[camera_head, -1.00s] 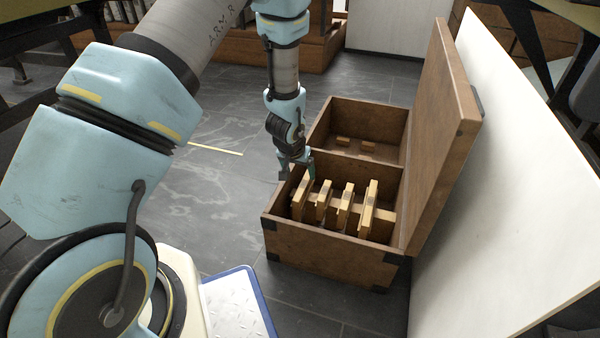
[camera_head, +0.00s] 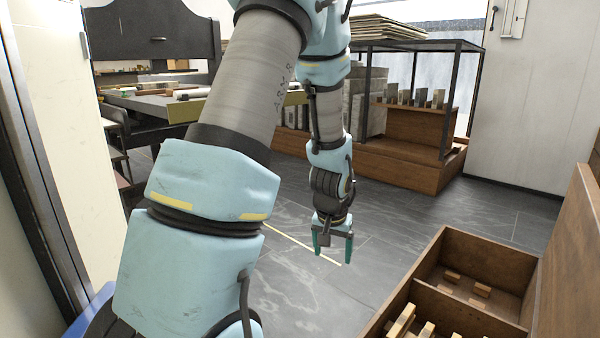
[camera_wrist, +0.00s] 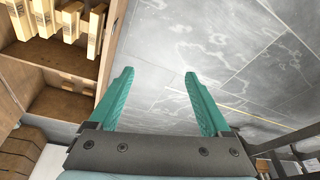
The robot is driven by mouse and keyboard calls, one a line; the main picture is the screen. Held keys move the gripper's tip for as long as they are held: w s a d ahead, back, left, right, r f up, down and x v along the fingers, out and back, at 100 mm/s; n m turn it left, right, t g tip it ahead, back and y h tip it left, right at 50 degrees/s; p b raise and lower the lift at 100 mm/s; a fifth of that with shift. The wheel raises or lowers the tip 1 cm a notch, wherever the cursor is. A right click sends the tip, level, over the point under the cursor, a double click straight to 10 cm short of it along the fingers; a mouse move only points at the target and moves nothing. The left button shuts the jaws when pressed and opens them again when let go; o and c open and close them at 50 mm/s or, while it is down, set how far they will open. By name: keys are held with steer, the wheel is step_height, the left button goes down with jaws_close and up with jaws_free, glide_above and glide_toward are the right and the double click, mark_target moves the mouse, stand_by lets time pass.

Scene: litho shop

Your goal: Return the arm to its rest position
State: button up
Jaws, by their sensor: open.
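My arm reaches from the lower left to the upper middle of the head view, and its last links hang down. My gripper (camera_head: 333,246) points downward over the grey stone floor, left of the open wooden chest (camera_head: 440,262) and apart from it. In the wrist view the two green fingers of my gripper (camera_wrist: 158,85) are spread wide, with only bare floor between them. The chest also shows at the left of the wrist view (camera_wrist: 45,62), with several pale wooden pieces (camera_wrist: 72,18) in one compartment.
A wooden rack (camera_head: 400,155) with stone slabs stands behind my gripper. A dark press or table (camera_head: 150,100) is at the back left. A white cabinet or wall (camera_head: 530,110) is at the back right. The floor (camera_head: 400,225) between the rack and chest is clear.

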steer(key=s+a+r+n+g+p, duration=0.1)
steer(key=s+a+r+n, duration=0.1)
steer(key=s+a+r, duration=0.5)
steer(key=s+a+r+n+p, duration=0.1)
steer(key=s+a+r, duration=0.2)
steer(key=a+r, duration=0.35)
step_height(320, 180, up, 36)
steer(key=a+p, duration=0.1)
steer(key=p, duration=3.7)
steer(key=shift+s+a+r+y, duration=0.15)
steer(key=shift+s+a+y, duration=0.05)
steer(key=shift+a+y, duration=0.2)
